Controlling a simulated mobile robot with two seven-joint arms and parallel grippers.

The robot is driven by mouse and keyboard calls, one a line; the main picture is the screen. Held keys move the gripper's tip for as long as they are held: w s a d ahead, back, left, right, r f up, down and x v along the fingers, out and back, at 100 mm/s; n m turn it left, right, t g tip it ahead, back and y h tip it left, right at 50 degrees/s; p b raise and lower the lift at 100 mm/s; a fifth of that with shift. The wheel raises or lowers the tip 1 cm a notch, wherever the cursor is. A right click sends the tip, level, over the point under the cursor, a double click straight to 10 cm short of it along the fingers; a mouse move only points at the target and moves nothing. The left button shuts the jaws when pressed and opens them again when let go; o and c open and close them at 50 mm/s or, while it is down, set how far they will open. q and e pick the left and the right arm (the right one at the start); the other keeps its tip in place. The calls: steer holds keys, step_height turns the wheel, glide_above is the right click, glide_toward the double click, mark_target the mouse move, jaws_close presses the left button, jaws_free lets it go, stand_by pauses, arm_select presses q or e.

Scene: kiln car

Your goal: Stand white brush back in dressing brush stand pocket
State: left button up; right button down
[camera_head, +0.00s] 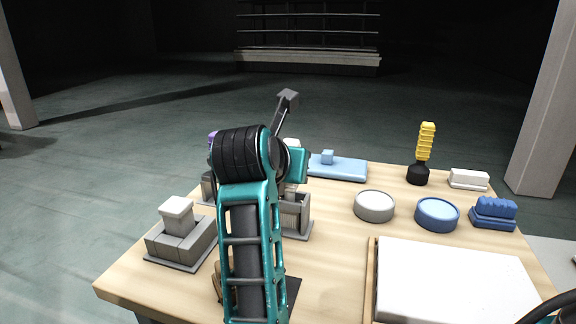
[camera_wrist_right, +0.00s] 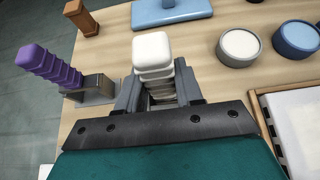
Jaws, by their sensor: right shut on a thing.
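The white brush (camera_wrist_right: 151,48) is clamped between the fingers of my right gripper (camera_wrist_right: 160,88), its white top rising above them. A bit of its white top (camera_head: 292,143) shows behind my arm in the head view. My right gripper (camera_head: 297,170) is low over a grey open-topped box (camera_head: 299,215), which looks like a stand pocket. The brush's lower end is hidden, so I cannot tell whether it is inside. A purple brush (camera_wrist_right: 47,65) stands in a grey pocket (camera_wrist_right: 97,88) to the left. My left gripper is not in view.
A light blue flat piece (camera_head: 340,168) lies behind. Grey (camera_head: 374,205) and blue (camera_head: 437,214) round dishes, a yellow-handled tool (camera_head: 425,150) and blue (camera_head: 494,210) and white (camera_head: 469,179) blocks stand right. A white-topped tray (camera_head: 450,285) fills the front right. A grey block holder (camera_head: 180,240) stands left.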

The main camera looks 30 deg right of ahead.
steer(key=c, duration=0.6)
jaws_free()
steer(key=shift+c, duration=0.2)
steer(key=shift+r, duration=0.1)
steer(key=p+v, duration=0.2)
steer(key=v, duration=0.6)
steer(key=shift+p, duration=0.4)
stand_by(0.7)
stand_by(0.4)
